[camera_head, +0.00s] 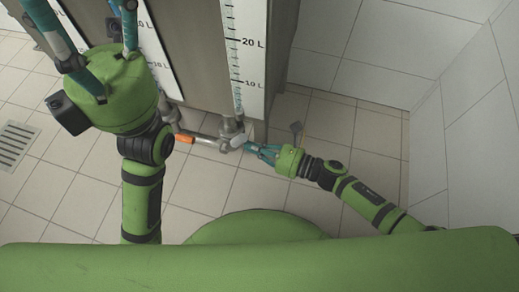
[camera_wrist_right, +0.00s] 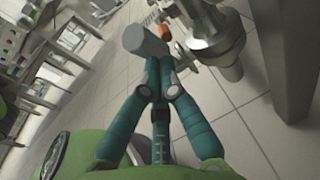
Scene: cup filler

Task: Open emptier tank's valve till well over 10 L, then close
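Two grey tanks with white litre scales stand at the top of the head view. The right tank's scale (camera_head: 246,60) reads 10 L and 20 L, and its gauge tube looks bluish below about 10 L. The left tank's scale (camera_head: 152,50) is partly hidden by my left arm. A grey valve handle (camera_head: 237,142) is at the right tank's foot; it also shows in the right wrist view (camera_wrist_right: 145,41). My right gripper (camera_head: 262,150) has its fingertips together against this handle; a grasp cannot be made out. My left gripper (camera_head: 95,35) is raised, fingers spread, holding nothing visible.
An orange-handled valve (camera_head: 184,138) sits left of the grey handle on the low pipework. A floor drain (camera_head: 15,143) is at far left. White tiled walls (camera_head: 350,50) close the right side. The tiled floor is clear in front.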

